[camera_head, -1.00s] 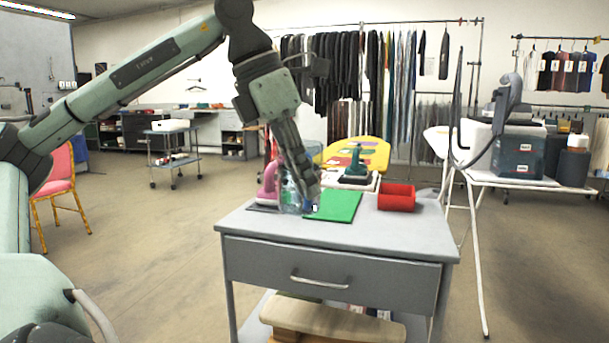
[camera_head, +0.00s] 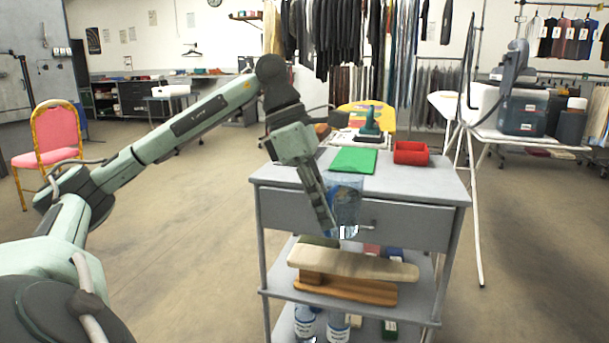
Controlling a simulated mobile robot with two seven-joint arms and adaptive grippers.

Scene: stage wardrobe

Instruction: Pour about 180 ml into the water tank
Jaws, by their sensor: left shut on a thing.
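My left gripper (camera_head: 335,228) is shut on a clear, bluish see-through jug (camera_head: 346,195). It holds the jug roughly upright in front of the grey cart's drawer, with the fingers at the jug's left and lower side. How much liquid is in the jug, I cannot tell. A dark blue-grey box with small labels (camera_head: 522,113) stands on the white-legged table at the right; it may be the water tank, but I cannot be sure. My right gripper is not in view.
The grey cart (camera_head: 430,188) bears a green mat (camera_head: 353,161) and a red holder (camera_head: 410,153). A wooden sleeve board (camera_head: 352,265) and bottles (camera_head: 306,322) sit on its lower shelves. A pink chair (camera_head: 57,139) stands left. Floor between cart and chair is clear.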

